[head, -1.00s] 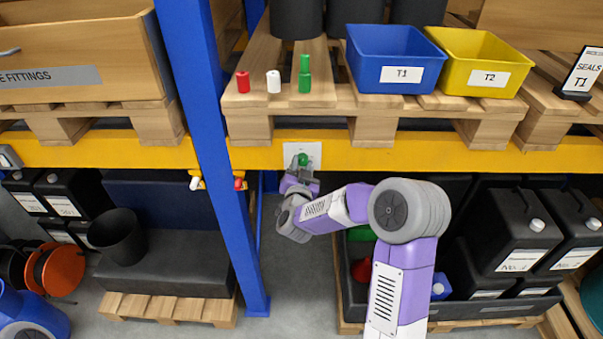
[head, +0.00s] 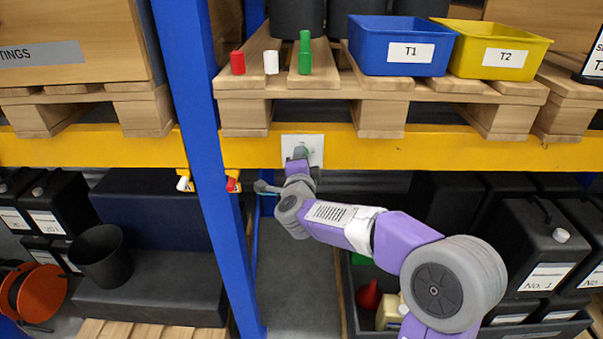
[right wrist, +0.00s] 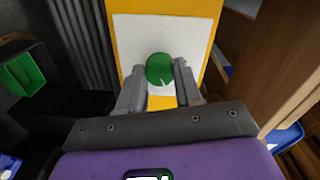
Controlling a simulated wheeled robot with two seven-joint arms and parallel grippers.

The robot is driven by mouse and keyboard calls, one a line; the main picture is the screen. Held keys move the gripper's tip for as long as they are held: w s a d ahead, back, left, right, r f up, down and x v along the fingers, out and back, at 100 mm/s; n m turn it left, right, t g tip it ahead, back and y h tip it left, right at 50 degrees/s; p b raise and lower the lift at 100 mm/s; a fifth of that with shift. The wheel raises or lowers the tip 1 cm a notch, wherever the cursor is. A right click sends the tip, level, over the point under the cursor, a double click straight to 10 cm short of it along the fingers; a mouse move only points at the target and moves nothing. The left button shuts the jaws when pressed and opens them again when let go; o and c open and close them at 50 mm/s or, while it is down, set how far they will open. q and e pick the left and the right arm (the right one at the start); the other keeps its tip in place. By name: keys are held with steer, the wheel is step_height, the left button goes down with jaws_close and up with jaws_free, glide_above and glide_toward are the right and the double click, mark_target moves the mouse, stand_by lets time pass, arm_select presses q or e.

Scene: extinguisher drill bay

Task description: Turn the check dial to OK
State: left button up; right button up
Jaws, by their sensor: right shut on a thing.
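The check dial is a round green knob (right wrist: 160,69) on a white plate (right wrist: 126,38), which is fixed to the yellow beam. A small pale mark shows on the knob's lower face in the right wrist view. My right gripper (head: 302,153) is at the plate in the head view, and its fingers largely hide the knob there. In the right wrist view the right gripper (right wrist: 160,82) has one finger on each side of the knob and is shut on it. No OK lettering can be read. My left gripper is not in view.
The yellow beam (head: 430,153) runs across below a pallet shelf. A blue T1 bin (head: 400,50), a yellow T2 bin (head: 500,52) and red, white and green small cylinders stand above. A blue upright (head: 193,120) is left of my right arm.

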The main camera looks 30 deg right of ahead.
steer(key=shift+m+b, duration=2.2)
steer(key=shift+m, duration=0.1)
steer(key=o, duration=1)
steer(key=shift+o, duration=0.2)
steer(key=v, duration=0.7)
steer(key=shift+s+r, duration=0.15)
steer(key=shift+s, duration=0.2)
steer(key=shift+w, duration=0.1)
